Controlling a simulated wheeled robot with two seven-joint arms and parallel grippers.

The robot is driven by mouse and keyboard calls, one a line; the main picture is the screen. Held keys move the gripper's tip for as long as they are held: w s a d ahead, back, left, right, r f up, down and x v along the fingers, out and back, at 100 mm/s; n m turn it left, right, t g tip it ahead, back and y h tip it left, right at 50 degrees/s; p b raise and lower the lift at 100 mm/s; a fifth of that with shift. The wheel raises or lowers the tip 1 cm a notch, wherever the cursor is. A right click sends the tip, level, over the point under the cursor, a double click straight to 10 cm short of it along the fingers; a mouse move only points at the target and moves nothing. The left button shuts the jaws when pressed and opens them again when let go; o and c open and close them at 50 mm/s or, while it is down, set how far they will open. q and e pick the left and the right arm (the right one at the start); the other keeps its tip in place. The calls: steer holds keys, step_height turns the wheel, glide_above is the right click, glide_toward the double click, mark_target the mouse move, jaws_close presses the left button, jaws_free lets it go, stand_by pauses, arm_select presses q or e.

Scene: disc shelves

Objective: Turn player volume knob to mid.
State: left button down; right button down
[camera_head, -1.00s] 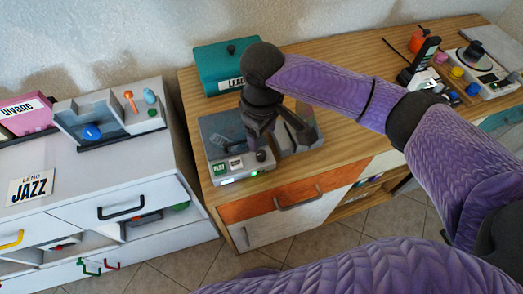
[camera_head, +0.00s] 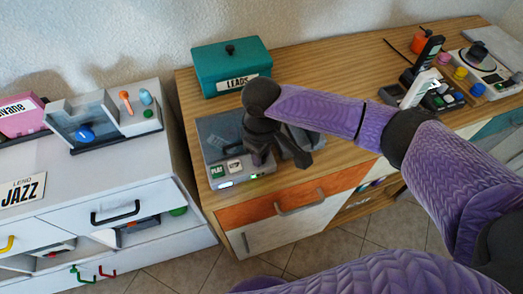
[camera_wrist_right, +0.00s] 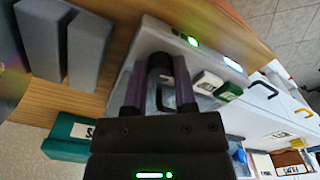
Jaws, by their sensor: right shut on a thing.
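The player (camera_head: 213,133) is a grey box on the wooden cabinet, with a play button (camera_head: 217,171), a stop button (camera_head: 234,166) and small lights on its front. It also shows in the right wrist view (camera_wrist_right: 150,36). My right gripper (camera_head: 259,159) is down at the player's front right corner and hides the volume knob in the head view. In the right wrist view my right gripper (camera_wrist_right: 158,85) has its fingers on both sides of the dark knob (camera_wrist_right: 160,76), shut on it. The knob's pointer cannot be made out. My left gripper is not in view.
A teal box (camera_head: 228,66) stands behind the player. Grey blocks (camera_wrist_right: 88,50) stand close beside the player. A white cabinet (camera_head: 100,180) is to the left. Several devices (camera_head: 440,90) stand at the far right. The wooden top between is clear.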

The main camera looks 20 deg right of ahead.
steer(key=shift+r+m+p, duration=0.2)
steer(key=shift+m+p, duration=0.2)
steer(key=shift+p, duration=0.4)
steer(key=m+p, duration=0.5)
steer(key=p, duration=0.2)
steer(key=shift+s+a+r+m+p, duration=0.1)
steer(key=shift+m+p, duration=0.25)
steer(key=shift+m, duration=0.05)
steer(key=m+p, duration=0.2)
steer(key=m, duration=0.1)
steer(key=shift+m+p, duration=0.3)
steer(key=shift+p, duration=0.05)
steer(key=shift+m+p, duration=0.45)
steer(key=shift+m, duration=0.45)
steer(key=m+p, duration=0.1)
steer(key=m, duration=0.1)
steer(key=shift+f+m, duration=0.2)
steer(key=shift+m, duration=0.2)
steer(key=m+p, duration=0.1)
steer(key=m, duration=0.2)
steer(key=shift+m, duration=0.9)
steer(key=shift+w, duration=0.2)
